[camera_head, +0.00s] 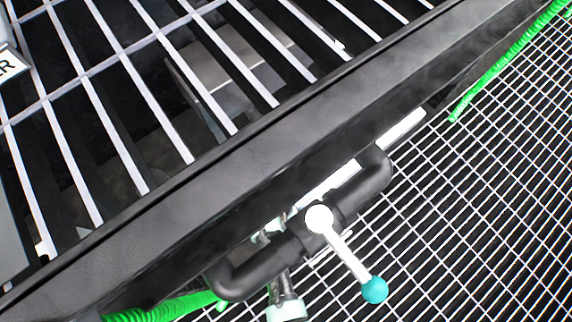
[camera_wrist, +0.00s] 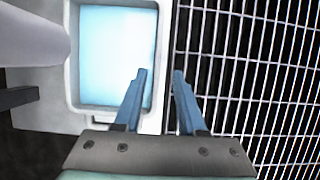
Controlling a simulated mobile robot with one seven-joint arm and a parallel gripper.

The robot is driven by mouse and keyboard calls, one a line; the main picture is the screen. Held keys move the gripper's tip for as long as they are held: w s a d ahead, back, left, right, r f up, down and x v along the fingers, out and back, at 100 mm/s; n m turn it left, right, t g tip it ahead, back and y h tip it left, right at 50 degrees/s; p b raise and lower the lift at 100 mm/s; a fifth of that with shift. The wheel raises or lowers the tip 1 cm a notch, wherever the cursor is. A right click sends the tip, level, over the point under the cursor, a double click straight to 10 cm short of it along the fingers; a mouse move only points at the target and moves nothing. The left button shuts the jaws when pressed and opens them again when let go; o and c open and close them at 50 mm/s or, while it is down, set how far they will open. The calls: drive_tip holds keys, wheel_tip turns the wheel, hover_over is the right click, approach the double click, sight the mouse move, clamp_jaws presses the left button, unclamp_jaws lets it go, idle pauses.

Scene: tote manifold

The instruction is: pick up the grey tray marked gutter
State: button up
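At the upper left edge of the head view, part of a grey thing carries a white label (camera_head: 8,67) whose visible end reads "R". The rest of it is cut off, so I cannot confirm that it is the tray marked gutter. In the wrist view, a light grey thing (camera_wrist: 72,85) has a raised rim around a pale blue inner face. I cannot tell whether it is the same thing. My gripper (camera_wrist: 159,74) shows its two blue fingers apart with nothing held. The rim's right side shows between the fingertips; contact cannot be told.
A white slatted rack (camera_head: 130,80) fills the upper left, behind a thick black bar (camera_head: 240,150). Below the bar are a black pipe handle (camera_head: 365,190) and a white lever with a teal ball (camera_head: 374,289). Green coiled hoses (camera_head: 500,65) run along the bar. Wire mesh lies lower right.

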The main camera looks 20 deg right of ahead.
sight(301, 201)
drive_tip(key=shift+w+b+x, duration=0.15)
drive_tip(key=shift+b+x, duration=1.3)
drive_tip(key=shift+x, duration=0.25)
drive_tip(key=shift+w+b+x, duration=0.2)
drive_tip(key=shift+b+x, duration=1.25)
drive_tip(key=shift+x, duration=0.2)
drive_tip(key=shift+r, duration=0.1)
clamp_jaws()
